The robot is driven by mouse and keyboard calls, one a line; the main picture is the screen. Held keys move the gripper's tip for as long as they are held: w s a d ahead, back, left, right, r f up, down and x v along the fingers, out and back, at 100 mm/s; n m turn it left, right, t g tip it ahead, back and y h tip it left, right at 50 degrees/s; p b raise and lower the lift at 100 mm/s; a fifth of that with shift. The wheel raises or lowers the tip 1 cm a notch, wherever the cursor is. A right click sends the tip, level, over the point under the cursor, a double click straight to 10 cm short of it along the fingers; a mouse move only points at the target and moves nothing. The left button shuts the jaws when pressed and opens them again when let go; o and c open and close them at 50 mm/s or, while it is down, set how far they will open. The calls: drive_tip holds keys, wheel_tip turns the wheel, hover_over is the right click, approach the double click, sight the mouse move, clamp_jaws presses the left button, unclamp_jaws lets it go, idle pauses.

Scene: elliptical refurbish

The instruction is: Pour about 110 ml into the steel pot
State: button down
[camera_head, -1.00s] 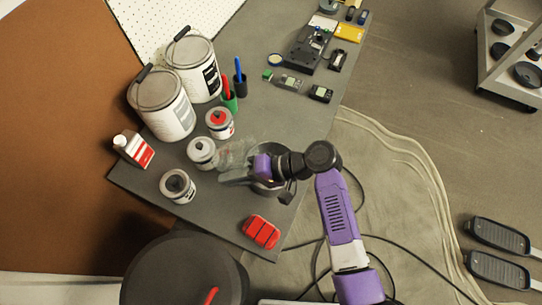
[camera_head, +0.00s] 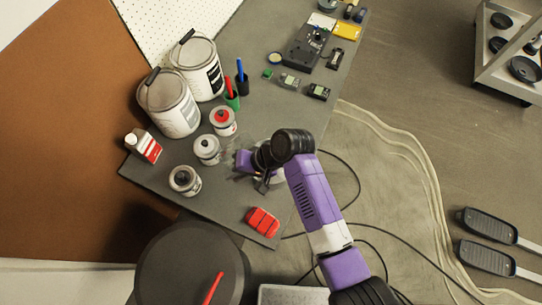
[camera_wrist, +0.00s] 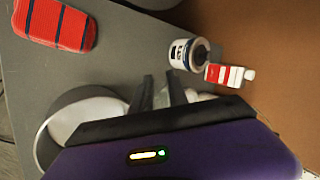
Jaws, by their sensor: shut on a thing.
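My gripper (camera_head: 243,164) is low over the front part of the grey bench, seen mostly from above. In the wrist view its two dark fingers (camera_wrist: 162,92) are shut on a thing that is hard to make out. A faint clear vessel (camera_head: 229,147) shows at the fingers in the head view; its tilt and any liquid level cannot be told. The steel pot (camera_head: 273,182) is largely hidden under my wrist. In the wrist view its round pale rim (camera_wrist: 52,118) shows beside and below the fingers, partly covered by my gripper body.
Small cans (camera_head: 207,150) stand close left of my gripper, with two large paint tins (camera_head: 168,104) behind. A red-and-white bottle (camera_head: 143,146) is at the left edge. A red block (camera_head: 263,222) lies near the front corner. Meters and devices (camera_head: 300,50) occupy the far end.

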drive_tip(key=shift+a+f+h, duration=0.45)
drive_tip(key=shift+a+h, duration=0.15)
drive_tip(key=shift+h, duration=0.2)
drive_tip(key=f+h+b, duration=0.1)
drive_tip(key=f, duration=0.1)
drive_tip(key=a+f+h+b, duration=0.1)
drive_tip(key=f, duration=0.1)
drive_tip(key=a+f+h+b, duration=0.1)
drive_tip(key=f+h, duration=0.1)
drive_tip(key=f, duration=0.1)
drive_tip(key=shift+s, duration=0.1)
wheel_tip(320, 180, up, 4)
drive_tip(key=h+p, duration=0.1)
drive_tip(key=p, duration=0.2)
drive_tip(key=shift+a+f+t, duration=0.15)
drive_tip(key=shift+f+t, duration=0.05)
drive_tip(key=shift+t, duration=0.1)
drive_tip(key=shift+a+r+h, duration=0.15)
drive_tip(key=shift+r+h, duration=0.35)
drive_tip(key=shift+r, duration=0.65)
